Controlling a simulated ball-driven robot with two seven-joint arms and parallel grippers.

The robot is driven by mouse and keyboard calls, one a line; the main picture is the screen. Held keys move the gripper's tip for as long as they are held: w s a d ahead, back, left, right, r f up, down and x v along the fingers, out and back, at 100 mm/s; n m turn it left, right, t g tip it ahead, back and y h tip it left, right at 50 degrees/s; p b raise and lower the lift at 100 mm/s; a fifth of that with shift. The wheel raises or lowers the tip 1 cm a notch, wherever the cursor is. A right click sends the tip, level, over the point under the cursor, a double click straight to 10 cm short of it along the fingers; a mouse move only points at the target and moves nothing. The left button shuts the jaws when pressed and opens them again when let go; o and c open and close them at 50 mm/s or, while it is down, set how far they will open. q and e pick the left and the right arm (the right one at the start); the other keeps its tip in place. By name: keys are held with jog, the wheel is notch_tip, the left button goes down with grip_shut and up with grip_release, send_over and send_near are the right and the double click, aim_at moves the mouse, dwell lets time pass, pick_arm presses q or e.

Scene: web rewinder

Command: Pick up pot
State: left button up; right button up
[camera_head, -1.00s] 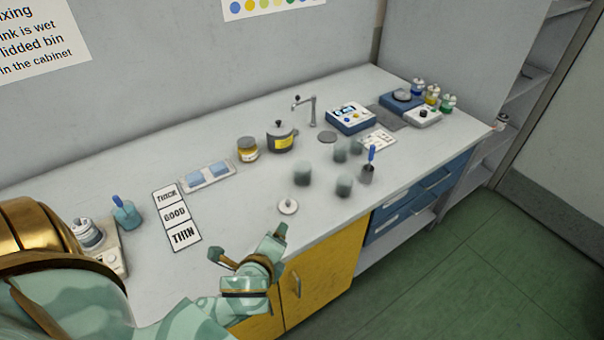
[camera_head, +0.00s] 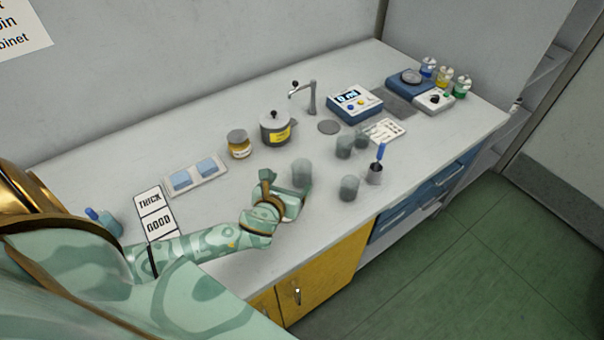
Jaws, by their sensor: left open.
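The pot (camera_head: 275,130) is dark grey with a yellow label, a knobbed lid and a short spout or handle on its right side. It stands upright on the counter, in front of the tap. My left gripper (camera_head: 286,181) is open, in front of the pot and nearer to me, apart from it. The gripper is close to a grey translucent cup (camera_head: 302,172); I cannot tell whether they touch. My right gripper is not in view.
A yellow-labelled jar (camera_head: 239,144) stands just left of the pot. Several cups, such as one at the front (camera_head: 348,188), stand to the right, with a blue-handled tool in a holder (camera_head: 375,172). A tap (camera_head: 311,97) rises behind. Clear counter (camera_head: 215,207) lies at left.

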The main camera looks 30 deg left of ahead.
aim_at(298, 174)
pick_arm(q)
jog(key=b+x, duration=0.1)
jog(key=x, duration=0.4)
jog(key=shift+w+a+f, duration=0.1)
jog(key=shift+f, duration=0.1)
jog(key=shift+w, duration=0.2)
jog(key=shift+w+f+b, duration=0.25)
jog(key=shift+f+b, duration=0.05)
jog(key=shift+b, duration=0.1)
jog(key=b+x, duration=0.1)
jog(key=x, duration=0.1)
jog(key=b+x, duration=0.1)
jog(key=x, duration=0.1)
jog(key=shift+s+f, duration=0.15)
jog(key=shift+f, duration=0.25)
jog(key=shift+w, duration=0.3)
jog(key=shift+r, duration=0.1)
jog(key=shift+c, duration=1.2)
jog(key=c, duration=0.8)
